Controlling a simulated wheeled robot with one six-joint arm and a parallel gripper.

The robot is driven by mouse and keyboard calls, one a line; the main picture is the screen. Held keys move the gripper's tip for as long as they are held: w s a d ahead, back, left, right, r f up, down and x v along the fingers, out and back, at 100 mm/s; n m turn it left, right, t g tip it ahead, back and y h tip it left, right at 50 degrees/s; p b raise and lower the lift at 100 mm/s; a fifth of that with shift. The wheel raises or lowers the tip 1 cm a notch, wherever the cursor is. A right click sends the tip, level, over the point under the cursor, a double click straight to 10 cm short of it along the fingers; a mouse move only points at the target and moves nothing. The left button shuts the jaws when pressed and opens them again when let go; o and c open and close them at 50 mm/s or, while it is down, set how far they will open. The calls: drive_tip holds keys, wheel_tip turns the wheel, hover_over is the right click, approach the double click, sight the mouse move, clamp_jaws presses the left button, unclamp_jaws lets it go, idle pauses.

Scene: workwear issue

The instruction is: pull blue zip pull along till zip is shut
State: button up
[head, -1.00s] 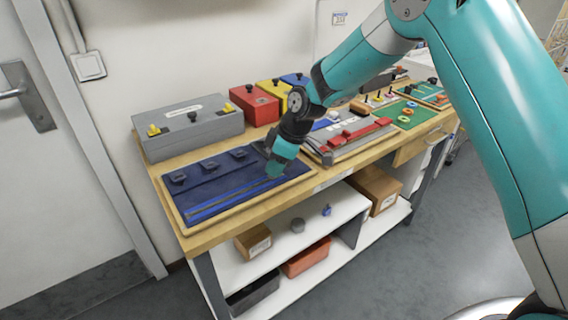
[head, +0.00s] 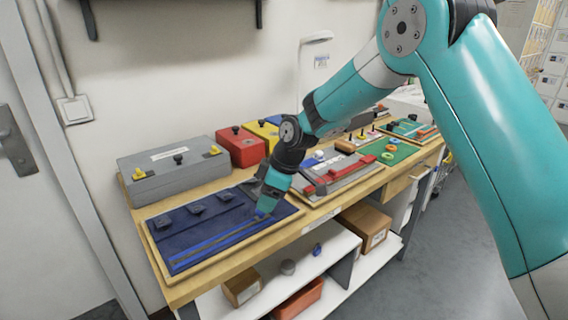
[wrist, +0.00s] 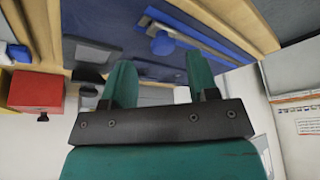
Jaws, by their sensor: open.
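A navy fabric panel (head: 190,232) lies on a board at the left end of the bench. A blue zip strip (head: 215,243) runs along its front edge. The blue zip pull (wrist: 162,43) shows as a round knob on the strip in the wrist view. In the head view, a small bit of blue at the strip's right end seems to be the pull (head: 259,214). My gripper (head: 266,206) points down at this right end. In the wrist view my gripper (wrist: 159,66) has its two fingers apart, with the pull beyond the gap and nothing between them.
A grey case (head: 175,172) and a red box (head: 240,147) stand behind. A grey board with red parts (head: 340,178) lies to the right. The bench front is clear.

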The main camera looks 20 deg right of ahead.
drive_tip(key=v, duration=1.4)
drive_tip(key=shift+r+b, duration=0.2)
drive_tip(key=shift+b, duration=0.1)
drive_tip(key=shift+d, duration=0.1)
drive_tip(key=s+a+r+m+g+p, duration=0.1)
drive_tip(key=s+m, duration=0.5)
drive_tip(key=s, duration=2.4)
drive_tip(key=shift+s+a+r+m+g+p, duration=0.25)
drive_tip(key=shift+s+a+g+p, duration=0.2)
drive_tip(key=shift+a, duration=0.35)
drive_tip(key=shift+w, duration=0.1)
